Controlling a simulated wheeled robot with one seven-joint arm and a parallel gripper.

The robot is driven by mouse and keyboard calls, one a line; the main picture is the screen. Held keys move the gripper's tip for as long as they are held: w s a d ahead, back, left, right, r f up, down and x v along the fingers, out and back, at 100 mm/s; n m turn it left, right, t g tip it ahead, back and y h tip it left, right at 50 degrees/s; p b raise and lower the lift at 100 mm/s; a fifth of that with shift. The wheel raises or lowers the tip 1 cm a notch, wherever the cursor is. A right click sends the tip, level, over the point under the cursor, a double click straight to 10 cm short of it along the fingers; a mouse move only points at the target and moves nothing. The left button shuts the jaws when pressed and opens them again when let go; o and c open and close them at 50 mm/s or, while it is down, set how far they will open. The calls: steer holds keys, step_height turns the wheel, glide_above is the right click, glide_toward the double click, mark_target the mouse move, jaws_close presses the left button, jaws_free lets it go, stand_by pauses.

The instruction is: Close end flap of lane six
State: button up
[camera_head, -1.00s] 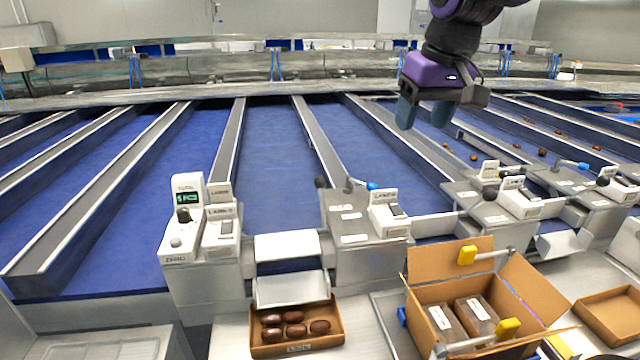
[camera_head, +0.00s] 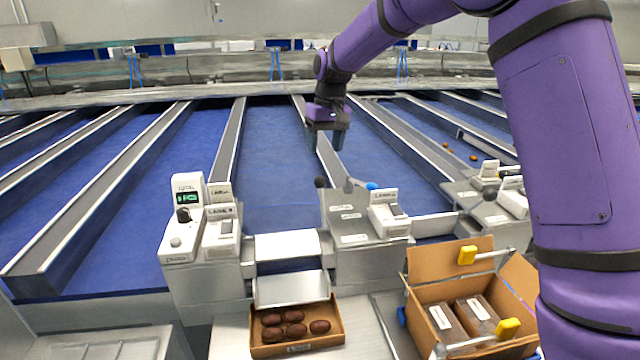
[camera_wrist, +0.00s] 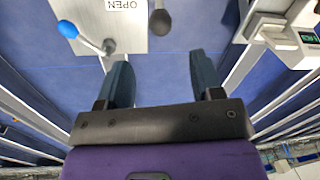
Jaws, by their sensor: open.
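A grey end housing (camera_head: 350,222) stands at the front of the blue lanes. On it are a lever with a blue tip (camera_head: 372,186) and a black knob (camera_head: 320,182). The wrist view shows the blue lever tip (camera_wrist: 68,29), the black knob (camera_wrist: 160,22) and a plate reading OPEN (camera_wrist: 120,6). A sloping metal chute (camera_head: 290,288) sits at the end of the middle lane. Small lane labels are too blurred to read surely, so I cannot tell which is lane six. My gripper (camera_head: 326,146) is open and empty, above the lane divider behind the lever, touching nothing.
A control box with a green display (camera_head: 187,205) stands left of the chute. A cardboard tray of dates (camera_head: 255,345) lies below it. An open carton (camera_head: 425,290) stands at the right. Long metal dividers (camera_head: 228,145) separate the lanes.

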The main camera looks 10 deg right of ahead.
mark_target(321, 177)
steer(key=f, duration=0.3)
steer(key=a+f, duration=0.1)
steer(key=f, duration=0.6)
steer(key=shift+s+a+f, duration=0.15)
steer(key=shift+f, duration=0.25)
